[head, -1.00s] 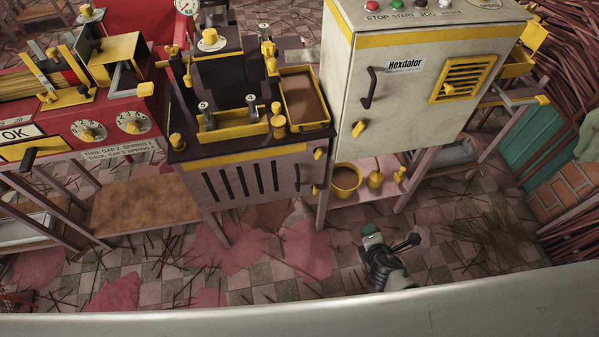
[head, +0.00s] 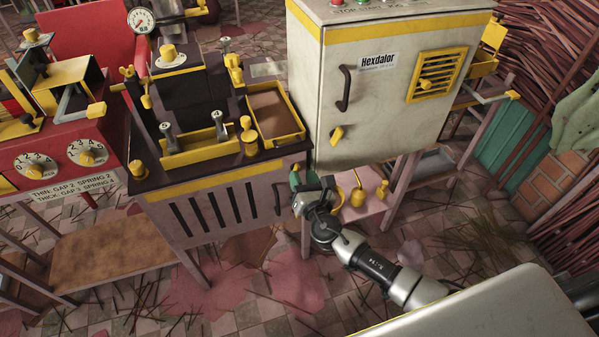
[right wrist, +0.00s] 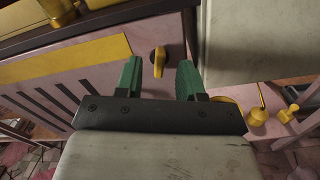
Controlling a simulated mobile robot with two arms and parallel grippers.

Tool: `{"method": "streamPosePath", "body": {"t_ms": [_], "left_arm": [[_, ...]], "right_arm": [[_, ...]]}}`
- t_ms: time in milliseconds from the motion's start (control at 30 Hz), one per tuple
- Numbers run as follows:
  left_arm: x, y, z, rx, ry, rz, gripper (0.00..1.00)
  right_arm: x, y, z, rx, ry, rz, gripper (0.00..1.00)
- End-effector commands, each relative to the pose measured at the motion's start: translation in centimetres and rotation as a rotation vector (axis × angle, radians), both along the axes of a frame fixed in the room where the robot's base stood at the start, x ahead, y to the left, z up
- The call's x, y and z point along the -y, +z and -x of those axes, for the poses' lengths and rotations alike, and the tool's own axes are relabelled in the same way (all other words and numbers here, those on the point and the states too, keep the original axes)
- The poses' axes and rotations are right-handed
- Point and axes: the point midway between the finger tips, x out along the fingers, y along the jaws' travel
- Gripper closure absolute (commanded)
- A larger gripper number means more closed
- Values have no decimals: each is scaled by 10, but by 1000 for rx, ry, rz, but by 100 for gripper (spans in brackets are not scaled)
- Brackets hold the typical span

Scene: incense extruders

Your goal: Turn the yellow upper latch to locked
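A yellow latch (right wrist: 159,62) on a dark round base sits on the pink front of the slotted cabinet (head: 215,207), near its right edge. Its handle points down in the right wrist view. In the head view the right gripper (head: 301,184) is at the cabinet's right front edge. My left gripper is not in view.
The white Hexdalor cabinet (head: 383,104), with its own yellow latch (head: 337,135), stands close right of my gripper. A pink shelf (head: 365,207) with yellow items is below it. A dark handle (head: 278,197) is on the slotted cabinet. Floor in front is open, with scattered sticks.

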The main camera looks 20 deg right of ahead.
Motion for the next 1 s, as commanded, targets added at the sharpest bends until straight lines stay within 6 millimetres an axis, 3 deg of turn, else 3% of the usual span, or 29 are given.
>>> {"method": "streamPosePath", "body": {"t_ms": [200, 533, 800, 1000], "left_arm": [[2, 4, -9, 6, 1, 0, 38], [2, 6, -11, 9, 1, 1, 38], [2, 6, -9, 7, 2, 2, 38], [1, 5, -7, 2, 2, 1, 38]], "right_arm": [[-1, -1, -23, 0, -1, 0, 62], [-1, -1, -26, -1, 0, -1, 62], [-1, -1, -25, -1, -1, -1, 100], [0, -1, -25, -1, -1, -6, 100]]}}
